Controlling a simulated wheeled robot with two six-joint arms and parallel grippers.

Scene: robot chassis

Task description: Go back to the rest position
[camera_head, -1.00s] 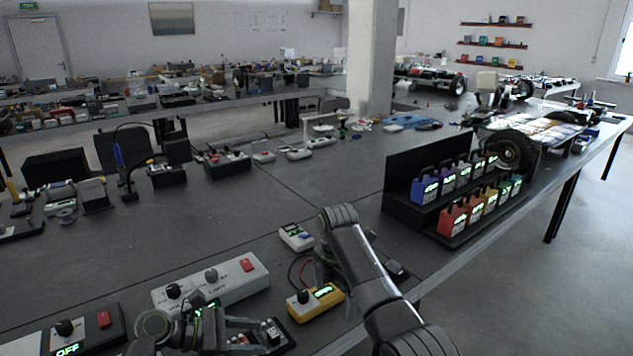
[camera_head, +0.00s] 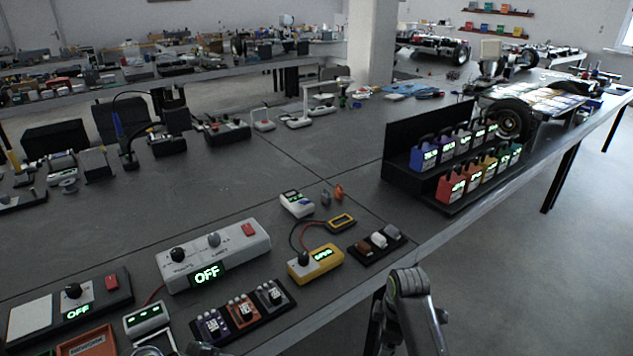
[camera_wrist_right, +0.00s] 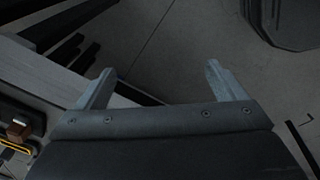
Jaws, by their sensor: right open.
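My right gripper (camera_wrist_right: 158,88) is open and empty in the right wrist view, its two pale fingers spread above the grey floor beside the table edge. In the head view, part of one of my arms shows at the bottom, off the front edge of the table, with its fingers out of sight. A small piece of another arm part shows at the bottom left of the head view; no left gripper fingers can be made out.
The dark workbench (camera_head: 105,225) holds a grey power box reading OFF (camera_head: 213,253), a yellow meter (camera_head: 315,263), a tray of modules (camera_head: 243,311) and a black rack of coloured packs (camera_head: 445,165). Open floor (camera_head: 560,290) lies right of the bench.

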